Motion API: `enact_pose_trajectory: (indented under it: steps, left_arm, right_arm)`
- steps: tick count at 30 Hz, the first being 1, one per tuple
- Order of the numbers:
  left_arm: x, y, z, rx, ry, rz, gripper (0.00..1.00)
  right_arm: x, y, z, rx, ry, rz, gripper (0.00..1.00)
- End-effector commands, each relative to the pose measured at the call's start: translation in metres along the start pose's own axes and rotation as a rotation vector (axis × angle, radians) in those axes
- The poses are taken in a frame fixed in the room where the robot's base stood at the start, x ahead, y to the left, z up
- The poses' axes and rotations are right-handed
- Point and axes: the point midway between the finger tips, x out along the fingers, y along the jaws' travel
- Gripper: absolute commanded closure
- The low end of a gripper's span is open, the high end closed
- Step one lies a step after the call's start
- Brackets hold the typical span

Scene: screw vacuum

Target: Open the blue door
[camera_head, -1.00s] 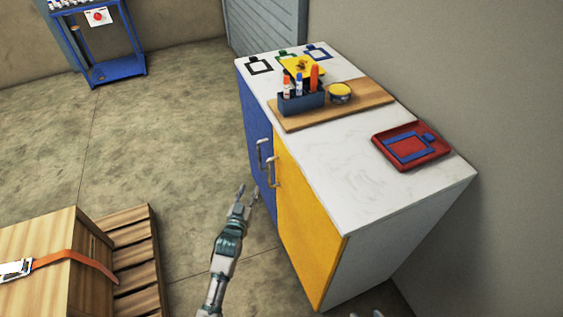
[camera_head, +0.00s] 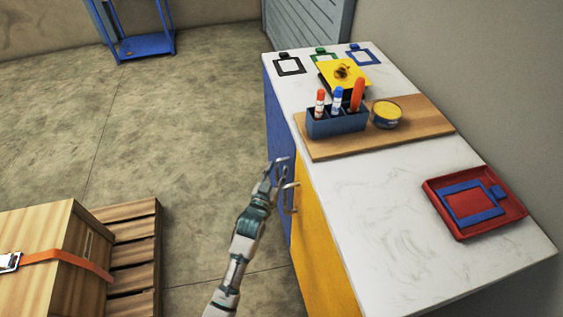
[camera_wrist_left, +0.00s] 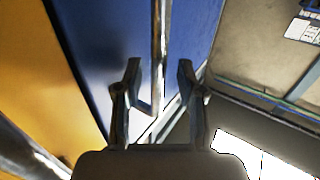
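The blue door (camera_head: 277,140) is on the left side of the cabinet and looks shut. It fills the middle of the left wrist view (camera_wrist_left: 110,45). Its metal handle (camera_wrist_left: 160,45) runs upright between the two fingers of my left gripper (camera_wrist_left: 158,75) in that view. The fingers are apart, with gaps showing on both sides of the bar. In the head view, my left gripper (camera_head: 276,172) is at the handle, partly covering it. My right gripper is not in view.
The yellow door (camera_head: 318,250) with its own handle (camera_head: 290,198) is close beside my left gripper. The white cabinet top (camera_head: 370,200) holds a wooden board (camera_head: 425,118), a marker holder (camera_head: 335,124) and a red tray (camera_head: 505,210). A crate and pallet (camera_head: 140,260) stand left; floor between is clear.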

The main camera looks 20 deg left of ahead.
Motion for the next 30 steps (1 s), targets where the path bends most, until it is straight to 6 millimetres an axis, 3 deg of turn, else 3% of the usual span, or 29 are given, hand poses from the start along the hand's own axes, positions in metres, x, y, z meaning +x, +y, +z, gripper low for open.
enact_pose_trajectory:
  steps: [10, 15, 30]
  left_arm:
    - [0.001, 0.003, -0.001, 0.003, 0.001, 0.0, 0.61]
    - [0.001, 0.002, 0.0, 0.001, 0.0, 0.0, 1.0]
    - [-0.007, -0.006, -0.002, 0.006, -0.001, 0.028, 1.0]
  right_arm:
    - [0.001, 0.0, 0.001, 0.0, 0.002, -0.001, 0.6]
    - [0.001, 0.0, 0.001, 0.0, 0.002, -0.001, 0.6]
    - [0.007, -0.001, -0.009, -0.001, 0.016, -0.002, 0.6]
